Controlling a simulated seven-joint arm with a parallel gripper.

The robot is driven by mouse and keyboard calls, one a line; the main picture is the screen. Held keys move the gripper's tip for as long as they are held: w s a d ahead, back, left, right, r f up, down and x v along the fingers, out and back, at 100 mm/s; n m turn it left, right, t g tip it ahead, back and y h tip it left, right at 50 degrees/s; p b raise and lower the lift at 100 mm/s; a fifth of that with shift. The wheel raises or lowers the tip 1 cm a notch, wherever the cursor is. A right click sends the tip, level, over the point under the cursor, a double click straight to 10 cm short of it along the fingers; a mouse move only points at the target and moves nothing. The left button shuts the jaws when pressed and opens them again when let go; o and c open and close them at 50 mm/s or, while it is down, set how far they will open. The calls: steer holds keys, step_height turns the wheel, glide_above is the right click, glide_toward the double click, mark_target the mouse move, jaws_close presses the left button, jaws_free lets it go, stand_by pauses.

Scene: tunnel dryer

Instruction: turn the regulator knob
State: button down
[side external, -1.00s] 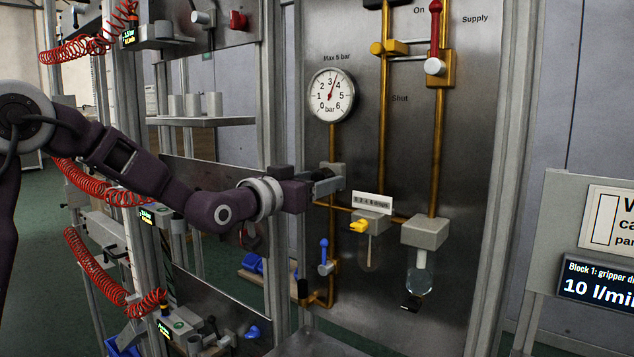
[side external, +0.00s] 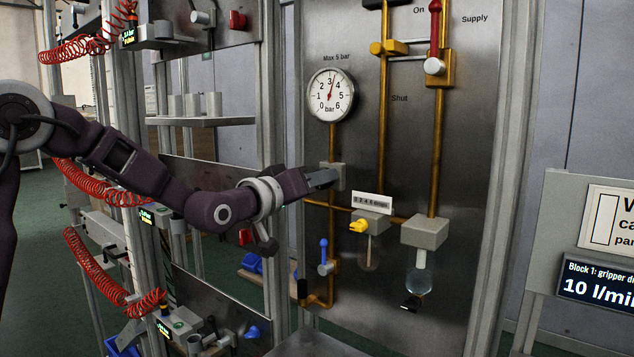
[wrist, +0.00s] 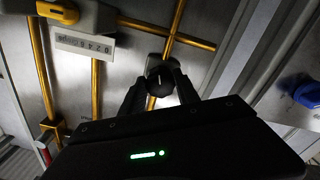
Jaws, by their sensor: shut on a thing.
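The regulator knob (wrist: 160,82) is a dark round knob with a light mark, seen in the wrist view between my fingertips. My gripper (wrist: 160,88) is shut on it. In the side external view my gripper (side external: 332,178) reaches the grey regulator block (side external: 339,170) below the gauge and hides the knob. The round white gauge (side external: 331,95) is marked "Max 5 bar"; its red needle points just right of the 3.
A drip counter with a yellow lever (side external: 358,226) is right of the regulator. A blue-handled valve (side external: 324,252) sits below. Brass pipes and a red supply lever (side external: 435,25) run up the panel. Red coiled hoses (side external: 92,270) hang left.

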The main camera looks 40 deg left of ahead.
steer(key=c, duration=0.9)
jaws_free()
steer(key=s, duration=0.7)
steer(key=s+f+m+g, duration=0.2)
steer(key=s+f+g, duration=0.4)
steer(key=s, duration=1.1)
steer(key=s+d+f+m+g, duration=0.1)
steer(key=s+f+m+g, duration=0.2)
steer(key=s, duration=1.4)
step_height(320, 180, down, 5)
steer(key=g, duration=0.3)
steer(key=shift+d+m, duration=0.3)
